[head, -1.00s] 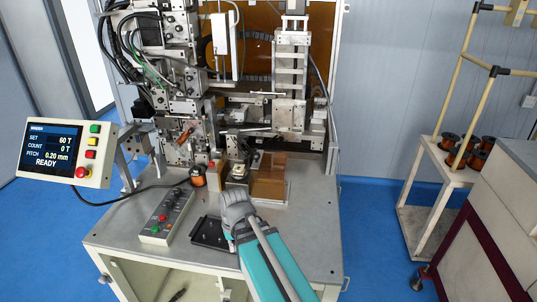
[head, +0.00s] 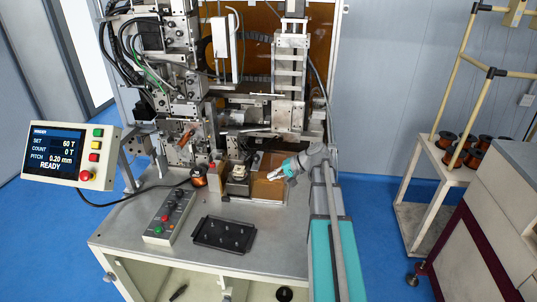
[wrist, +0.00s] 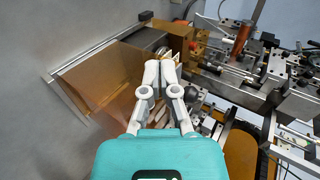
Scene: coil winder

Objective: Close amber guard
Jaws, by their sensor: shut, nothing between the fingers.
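The amber guard (head: 268,190) is a see-through brown panel piece low on the machine's plate, right of a small block fixture (head: 238,178). In the wrist view the guard (wrist: 104,82) fills the left middle, beside a straight metal rail (wrist: 98,48). My gripper (head: 272,177) comes from the right in the head view, its fingertips in front of the guard's upper part. In the wrist view my gripper (wrist: 161,68) has its fingers together and empty, just right of the guard's panel. I cannot tell whether they touch it.
A black pegged tray (head: 223,235) and a button box (head: 169,216) lie on the table front. A copper spool (head: 198,177) stands left of the fixture. The winding head (head: 182,75) rises at left. A display panel (head: 68,155) hangs left.

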